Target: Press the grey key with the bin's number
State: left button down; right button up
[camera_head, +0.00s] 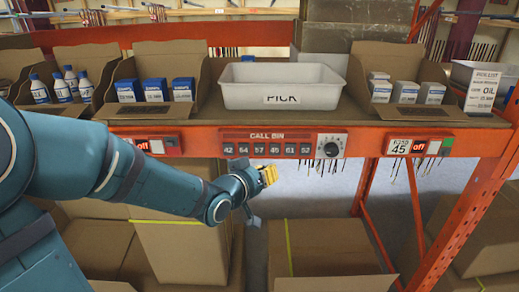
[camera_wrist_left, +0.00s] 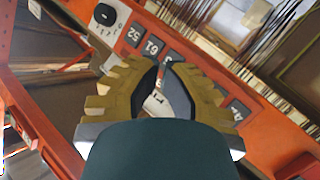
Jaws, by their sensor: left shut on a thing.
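The CALL BIN panel (camera_head: 268,143) on the orange front beam carries a row of dark grey numbered keys (camera_head: 259,150), too small to read surely. In the left wrist view a key reading 61 (camera_wrist_left: 152,47) and one reading 52 (camera_wrist_left: 134,33) show; others are partly hidden behind the fingers. My left gripper (camera_head: 268,175) is just below and in front of the row. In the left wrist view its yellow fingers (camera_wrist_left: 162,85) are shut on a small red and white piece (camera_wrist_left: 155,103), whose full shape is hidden. My right gripper is not in view.
A dial (camera_head: 331,146) sits right of the keys. A plate (camera_head: 400,146) reading 45 is at right beside an "off" display (camera_head: 420,145). A white PICK tray (camera_head: 282,104) stands above, between open cartons of boxes. Brown cartons (camera_head: 325,250) are below.

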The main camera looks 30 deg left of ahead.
aim_at(271, 152)
pick_arm(q)
jog(key=shift+w+a+p, duration=0.15)
jog(key=shift+w+a, duration=0.45)
jog(key=shift+w, duration=0.35)
jog(key=shift+w+a+p, duration=0.15)
jog(key=shift+w+a, duration=0.4)
jog(key=shift+w, duration=0.35)
jog(key=shift+w+a+p, duration=0.15)
jog(key=shift+w+a, duration=0.45)
jog(key=shift+w, duration=0.35)
jog(key=shift+w, duration=0.1)
jog(key=shift+w+a, duration=0.2)
jog(key=shift+w, duration=0.1)
jog(key=shift+w+a, duration=0.25)
jog(key=shift+w, duration=0.1)
jog(key=shift+s+d, duration=0.1)
jog(key=shift+s, duration=0.05)
jog(key=shift+s+d+b, duration=0.35)
jog(key=shift+s+b, duration=0.05)
jog(key=shift+s, duration=0.2)
